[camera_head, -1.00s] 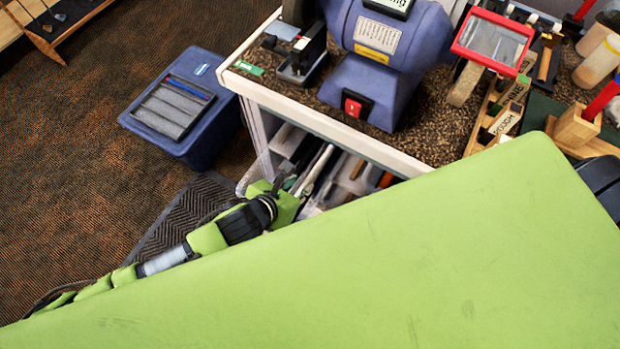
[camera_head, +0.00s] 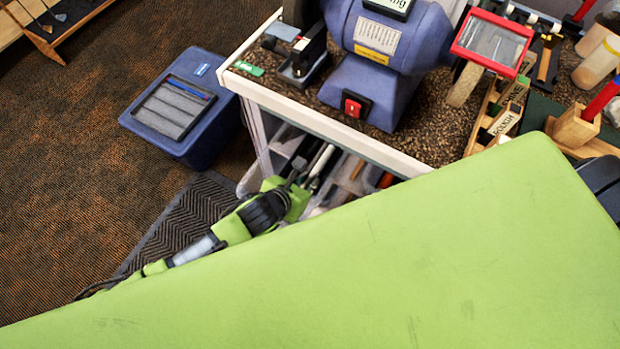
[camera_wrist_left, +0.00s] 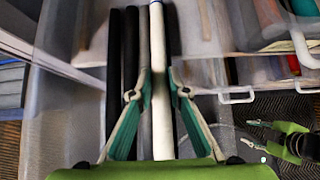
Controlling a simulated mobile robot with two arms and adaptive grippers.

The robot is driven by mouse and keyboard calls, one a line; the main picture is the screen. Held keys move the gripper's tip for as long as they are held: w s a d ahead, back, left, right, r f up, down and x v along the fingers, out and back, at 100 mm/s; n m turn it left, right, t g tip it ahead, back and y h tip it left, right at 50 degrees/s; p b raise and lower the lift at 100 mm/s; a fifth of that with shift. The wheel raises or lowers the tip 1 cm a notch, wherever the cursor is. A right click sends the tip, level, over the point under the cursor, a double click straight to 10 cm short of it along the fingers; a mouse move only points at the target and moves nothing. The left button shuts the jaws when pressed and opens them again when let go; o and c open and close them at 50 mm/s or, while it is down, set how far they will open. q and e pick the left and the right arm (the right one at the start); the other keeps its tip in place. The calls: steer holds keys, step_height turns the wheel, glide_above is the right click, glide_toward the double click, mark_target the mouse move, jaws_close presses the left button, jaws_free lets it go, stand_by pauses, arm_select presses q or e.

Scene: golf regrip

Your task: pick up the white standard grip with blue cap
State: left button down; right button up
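A white grip (camera_wrist_left: 160,95) lies lengthwise among black grips in a clear bin, in the left wrist view. My left gripper (camera_wrist_left: 160,80) is open, one finger on either side of the white grip, with narrow gaps showing near the tips. In the head view my left gripper (camera_head: 300,178) reaches into the shelf under the workbench, its fingers partly hidden. My right gripper (camera_wrist_left: 255,136) shows at the right of the left wrist view, open and empty above the floor.
Black grips (camera_wrist_left: 130,50) lie close beside the white one. Clear bin walls (camera_wrist_left: 75,72) stand at the left. The workbench edge (camera_head: 340,131) overhangs the shelf. A blue bin (camera_head: 205,140) with a tray stands on the floor to the left. A green body part of mine covers the lower head view.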

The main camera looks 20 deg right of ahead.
mark_target(307, 183)
arm_select(q)
step_height(307, 183, up, 10)
stand_by(0.6)
